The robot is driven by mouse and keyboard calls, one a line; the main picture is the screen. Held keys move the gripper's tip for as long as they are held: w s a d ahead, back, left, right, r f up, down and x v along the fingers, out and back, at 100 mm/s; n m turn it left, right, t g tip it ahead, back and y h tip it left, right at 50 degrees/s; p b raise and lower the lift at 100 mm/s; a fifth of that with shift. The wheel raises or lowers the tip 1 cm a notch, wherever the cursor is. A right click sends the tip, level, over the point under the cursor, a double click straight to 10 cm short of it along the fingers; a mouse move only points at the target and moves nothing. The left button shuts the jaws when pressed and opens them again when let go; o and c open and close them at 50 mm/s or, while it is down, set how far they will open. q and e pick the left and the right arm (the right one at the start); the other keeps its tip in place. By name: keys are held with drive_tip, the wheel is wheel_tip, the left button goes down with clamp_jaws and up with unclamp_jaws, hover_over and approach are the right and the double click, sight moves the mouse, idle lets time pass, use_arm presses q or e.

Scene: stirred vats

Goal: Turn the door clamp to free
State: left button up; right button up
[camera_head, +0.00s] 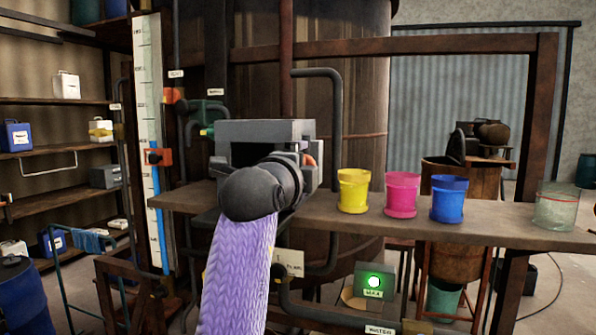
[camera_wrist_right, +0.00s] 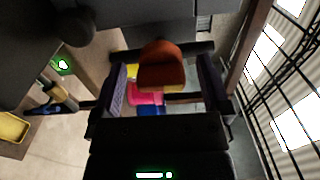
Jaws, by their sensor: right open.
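In the right wrist view the orange-red clamp handle (camera_wrist_right: 161,75) appears between the fingers of my right gripper (camera_wrist_right: 165,88). The fingers are apart, one on each side of the handle, and do not visibly grip it. My left gripper is not in view.
A yellow cup (camera_head: 353,191), a pink cup (camera_head: 401,194), a blue cup (camera_head: 448,199) and a clear jar (camera_head: 556,206) stand on the shelf (camera_head: 500,226) right of the unit. A green-lit box (camera_head: 375,288) is below. A dark pipe (camera_head: 335,130) rises behind the unit.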

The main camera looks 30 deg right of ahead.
drive_tip(key=b+v, duration=0.4)
drive_tip(key=v, duration=0.6)
drive_tip(key=shift+d, duration=0.1)
